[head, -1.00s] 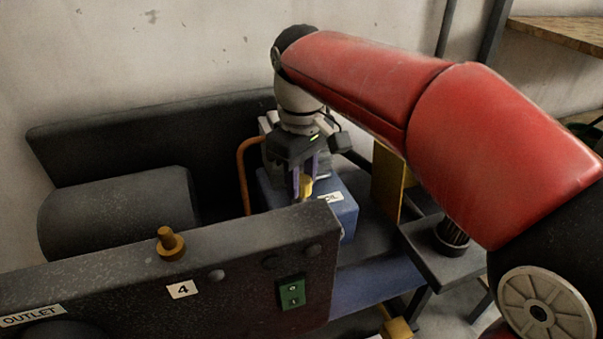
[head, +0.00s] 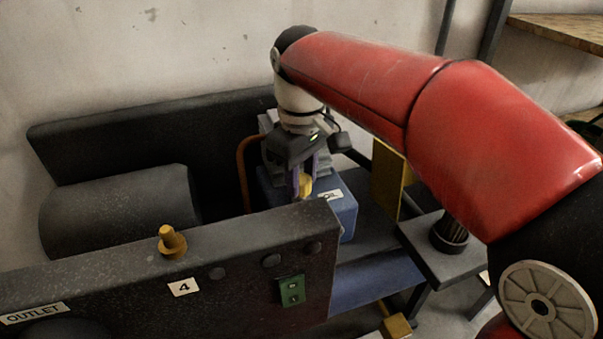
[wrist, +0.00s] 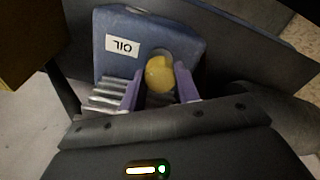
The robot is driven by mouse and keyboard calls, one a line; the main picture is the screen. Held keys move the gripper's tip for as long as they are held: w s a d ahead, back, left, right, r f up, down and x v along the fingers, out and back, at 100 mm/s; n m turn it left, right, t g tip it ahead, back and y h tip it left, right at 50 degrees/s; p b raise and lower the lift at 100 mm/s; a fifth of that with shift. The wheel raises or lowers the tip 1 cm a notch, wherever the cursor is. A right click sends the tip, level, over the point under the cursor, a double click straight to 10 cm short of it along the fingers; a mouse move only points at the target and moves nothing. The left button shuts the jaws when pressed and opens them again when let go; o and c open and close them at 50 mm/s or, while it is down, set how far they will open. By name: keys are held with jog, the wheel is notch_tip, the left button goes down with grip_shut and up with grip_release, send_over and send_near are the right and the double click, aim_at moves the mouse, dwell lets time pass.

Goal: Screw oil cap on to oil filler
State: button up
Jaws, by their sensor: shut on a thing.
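The yellow oil cap (wrist: 159,73) is between the purple fingers of my gripper (wrist: 159,84) in the wrist view. In the head view the cap (head: 306,187) shows as a small yellow piece between the fingers of my gripper (head: 304,180), which points down. The blue oil box (wrist: 112,72) carries a white OIL label (wrist: 122,46). The box (head: 345,212) also shows in the head view, partly behind the dark front panel. The cap is over or at the top of the box. The filler is hidden beneath it, so I cannot tell whether they touch.
The dark front panel (head: 110,278) stands before the box, with a yellow fitting (head: 172,243) on top and a green switch (head: 291,290). A dark cylinder (head: 120,215) lies at left. A copper-coloured pipe (head: 243,172) rises beside the box. Silver fins (wrist: 112,92) lie close to my fingers.

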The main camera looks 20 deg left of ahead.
jog(key=shift+f+b, duration=0.55)
jog(key=shift+f, duration=0.25)
